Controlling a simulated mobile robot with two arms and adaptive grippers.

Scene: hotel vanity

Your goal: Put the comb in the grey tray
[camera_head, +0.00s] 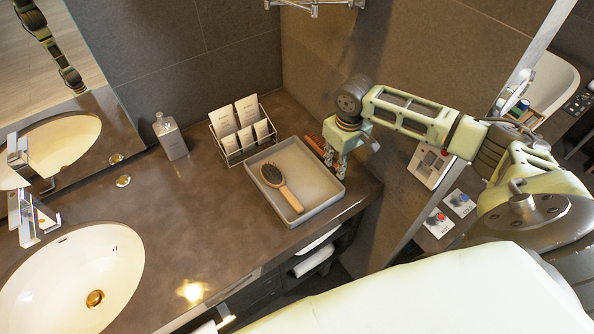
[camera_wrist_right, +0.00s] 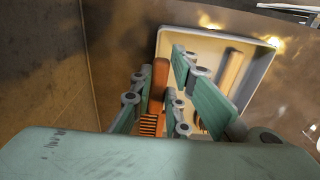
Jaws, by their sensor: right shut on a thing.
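The comb (camera_wrist_right: 158,88) is orange-brown with dark-gapped teeth. In the right wrist view it is between the two fingers of my right gripper (camera_wrist_right: 165,100), which is shut on it. In the head view, the comb (camera_head: 313,143) shows as a reddish-brown strip beside my right gripper (camera_head: 333,166), at the back right side of the grey tray (camera_head: 311,174). I cannot tell whether the comb still touches the counter. The tray also shows in the right wrist view (camera_wrist_right: 268,58), beyond the fingers. My left gripper is not in view.
A wooden hairbrush (camera_head: 283,187) lies in the tray, with bare floor to its right. A wire rack of white packets (camera_head: 240,128) stands behind the tray. A grey bottle (camera_head: 170,137) and a sink (camera_head: 75,280) are farther left. A wall is close behind the gripper.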

